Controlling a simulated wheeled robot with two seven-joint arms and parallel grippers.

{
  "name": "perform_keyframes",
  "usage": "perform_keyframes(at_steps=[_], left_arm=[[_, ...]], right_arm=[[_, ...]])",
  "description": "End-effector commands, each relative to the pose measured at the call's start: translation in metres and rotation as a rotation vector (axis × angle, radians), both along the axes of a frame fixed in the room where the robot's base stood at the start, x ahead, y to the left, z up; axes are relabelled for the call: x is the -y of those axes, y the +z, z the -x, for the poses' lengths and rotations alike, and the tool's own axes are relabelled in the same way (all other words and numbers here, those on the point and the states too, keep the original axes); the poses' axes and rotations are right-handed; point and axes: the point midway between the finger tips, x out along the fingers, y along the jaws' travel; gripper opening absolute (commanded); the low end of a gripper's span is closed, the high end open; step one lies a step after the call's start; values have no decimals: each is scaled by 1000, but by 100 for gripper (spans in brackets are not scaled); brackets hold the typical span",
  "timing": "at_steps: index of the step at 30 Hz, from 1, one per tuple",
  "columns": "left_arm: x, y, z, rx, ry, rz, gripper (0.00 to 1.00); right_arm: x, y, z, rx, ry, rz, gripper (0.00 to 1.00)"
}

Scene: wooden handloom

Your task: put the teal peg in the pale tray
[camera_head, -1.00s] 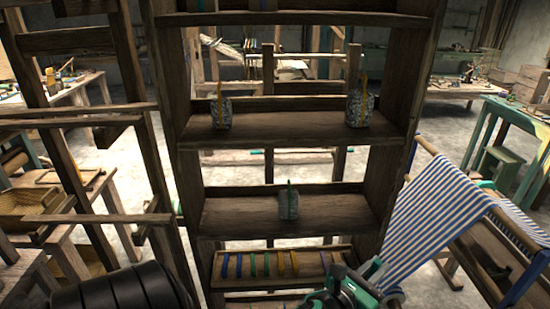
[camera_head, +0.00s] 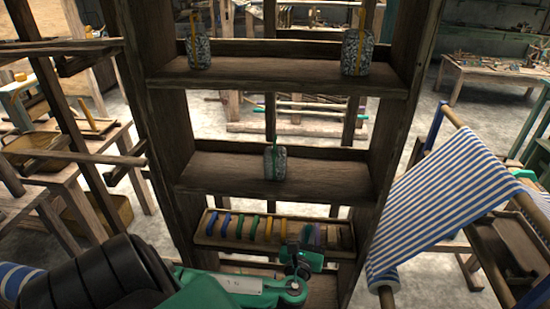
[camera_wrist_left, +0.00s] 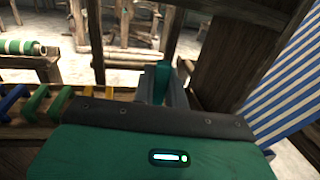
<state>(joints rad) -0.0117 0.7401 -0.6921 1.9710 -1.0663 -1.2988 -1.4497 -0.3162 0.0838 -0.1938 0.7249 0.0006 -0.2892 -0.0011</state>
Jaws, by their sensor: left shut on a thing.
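My left gripper (camera_head: 297,252) is in front of the lowest visible shelf, at the right half of a row of coloured pegs. In the left wrist view its grey fingers (camera_wrist_left: 166,88) are shut on an upright teal peg (camera_wrist_left: 160,74). The peg's lower part is hidden by the gripper body. In the head view the held peg cannot be told apart from the green gripper parts. A shallow wooden tray (camera_head: 203,236) on that shelf holds the row of pegs. I cannot tell any other, paler tray. My right gripper is not in view.
The dark wooden rack's side posts (camera_head: 375,195) flank the gripper. Speckled jars stand on the shelves above, one (camera_head: 270,163) on the middle shelf. A striped cloth (camera_head: 440,205) on a loom is at the right. The middle shelf is mostly clear.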

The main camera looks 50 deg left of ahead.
Motion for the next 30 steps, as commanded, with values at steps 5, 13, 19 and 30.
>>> perform_keyframes(at_steps=[5,13,19,30], left_arm=[[-29,-13,4,0,71,0,0],[-56,-30,-23,0,91,-1,0],[-81,-53,-60,-1,89,0,0],[-100,-73,-89,-1,87,2,0]], right_arm=[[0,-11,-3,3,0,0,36],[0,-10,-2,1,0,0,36],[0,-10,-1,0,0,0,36],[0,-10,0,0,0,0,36]])
